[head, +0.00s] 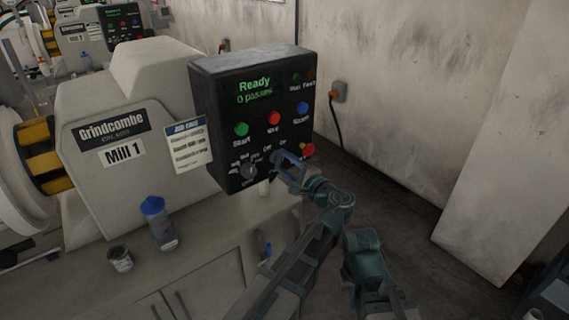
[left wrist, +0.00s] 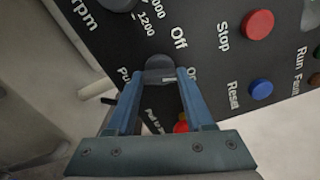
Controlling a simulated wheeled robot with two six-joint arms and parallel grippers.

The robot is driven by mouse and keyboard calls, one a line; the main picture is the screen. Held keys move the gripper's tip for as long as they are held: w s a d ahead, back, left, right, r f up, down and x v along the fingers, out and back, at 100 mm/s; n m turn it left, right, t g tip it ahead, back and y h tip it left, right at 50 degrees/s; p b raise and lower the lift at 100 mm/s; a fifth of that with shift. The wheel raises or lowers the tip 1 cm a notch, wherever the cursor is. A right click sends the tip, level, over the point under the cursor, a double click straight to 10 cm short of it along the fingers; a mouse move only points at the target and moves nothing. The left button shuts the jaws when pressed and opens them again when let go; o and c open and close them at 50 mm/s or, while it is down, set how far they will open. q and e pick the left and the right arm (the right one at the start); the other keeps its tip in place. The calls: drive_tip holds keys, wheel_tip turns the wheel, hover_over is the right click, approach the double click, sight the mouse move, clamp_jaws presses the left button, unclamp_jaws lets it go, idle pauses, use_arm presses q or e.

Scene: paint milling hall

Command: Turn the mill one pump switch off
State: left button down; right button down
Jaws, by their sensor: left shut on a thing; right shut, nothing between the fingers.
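The Mill 1 control panel (head: 250,110) is a black box with a lit "Ready" display. The pump switch, a dark round knob (left wrist: 159,66), sits low on the panel beside "Off" and "On" labels. My left gripper (head: 285,165) is at the panel, and its blue fingers (left wrist: 160,82) are shut on the knob from both sides. A small pale mark on the knob lies on the side toward the "On" label, but its exact direction is hard to tell.
An rpm dial (head: 248,171) is left of the switch. A red button (head: 307,150) is close on its right. Green (head: 241,129), red (head: 274,118) and blue (head: 303,108) buttons are above. A blue-capped bottle (head: 158,225) and small can (head: 120,258) stand on the bench.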

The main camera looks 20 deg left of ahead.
use_arm(q)
drive_tip(key=n, duration=0.5)
drive_tip(key=shift+n, duration=2.4)
drive_tip(key=shift+c, duration=1.4)
unclamp_jaws()
drive_tip(key=shift+s, duration=0.1)
